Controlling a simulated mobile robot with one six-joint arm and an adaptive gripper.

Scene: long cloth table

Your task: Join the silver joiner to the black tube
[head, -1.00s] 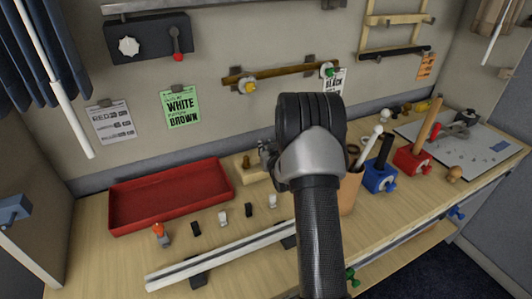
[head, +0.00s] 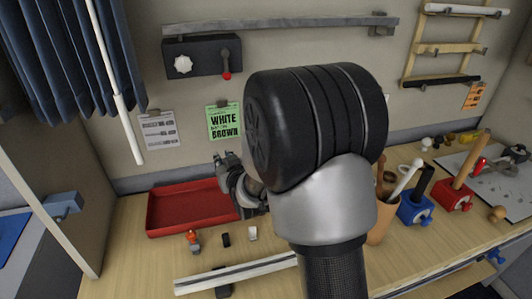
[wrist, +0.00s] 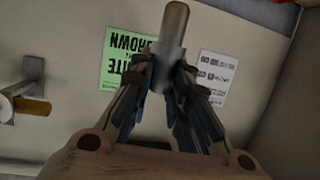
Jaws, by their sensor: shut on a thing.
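My gripper (wrist: 168,80) is shut on a grey metallic rod with a rounded end, which looks like the silver joiner (wrist: 173,38). It points up between the fingertips in the wrist view. In the head view my gripper (head: 232,178) is over the red tray's right part, mostly hidden by my arm, and the joiner cannot be made out. A long black tube (head: 442,80) lies on the lowest part of the wall rack at the right. A short black rod (head: 425,180) also stands in a blue block; I cannot tell which is the task's tube.
The red tray (head: 152,222), small pegs (head: 226,240) and a pale rail (head: 230,273) are on the table. The blue block (head: 412,212) and a red block (head: 452,194) stand at the right. A green sign (head: 222,120) hangs on the wall.

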